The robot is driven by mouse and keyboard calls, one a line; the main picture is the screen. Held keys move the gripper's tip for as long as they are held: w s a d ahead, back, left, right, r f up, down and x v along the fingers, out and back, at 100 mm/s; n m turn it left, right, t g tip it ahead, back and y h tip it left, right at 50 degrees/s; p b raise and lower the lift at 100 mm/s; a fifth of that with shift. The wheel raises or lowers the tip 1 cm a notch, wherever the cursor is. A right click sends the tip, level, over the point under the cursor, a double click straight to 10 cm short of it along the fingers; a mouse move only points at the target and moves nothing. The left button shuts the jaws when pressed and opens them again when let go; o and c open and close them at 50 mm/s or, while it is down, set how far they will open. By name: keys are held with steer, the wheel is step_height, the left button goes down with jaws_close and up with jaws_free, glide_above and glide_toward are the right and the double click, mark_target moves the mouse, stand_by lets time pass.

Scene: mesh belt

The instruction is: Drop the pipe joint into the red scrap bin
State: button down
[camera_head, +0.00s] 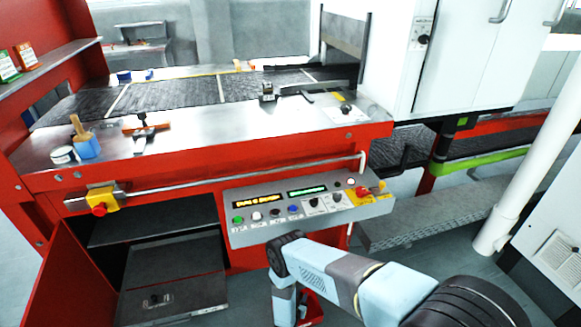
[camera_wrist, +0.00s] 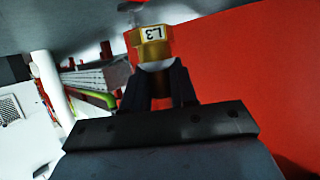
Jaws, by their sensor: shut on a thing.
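A yellow-brown, brass-like pipe joint (camera_wrist: 152,52) with a white label reading "L3" sits at the tips of my gripper (camera_wrist: 158,82) in the wrist view. The two dark fingers are shut on it, one on each side. In the head view my arm bends down in front of the machine; the fingertips and the joint cannot be made out there. A small red piece (camera_head: 314,309) shows beside my arm low in the head view; it may be part of the red scrap bin, but most of it is hidden. A broad red surface fills the right of the wrist view.
The red machine's control panel (camera_head: 306,206) juts out just above my arm. An open red door (camera_head: 72,275) and a dark lower compartment (camera_head: 165,262) are at the left. A grey step (camera_head: 430,215) and a white post (camera_head: 525,170) stand at the right.

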steer(key=c, duration=0.8)
jaws_free()
steer(key=v, duration=1.3)
steer(key=shift+s+a, duration=0.15)
steer(key=shift+s, duration=0.2)
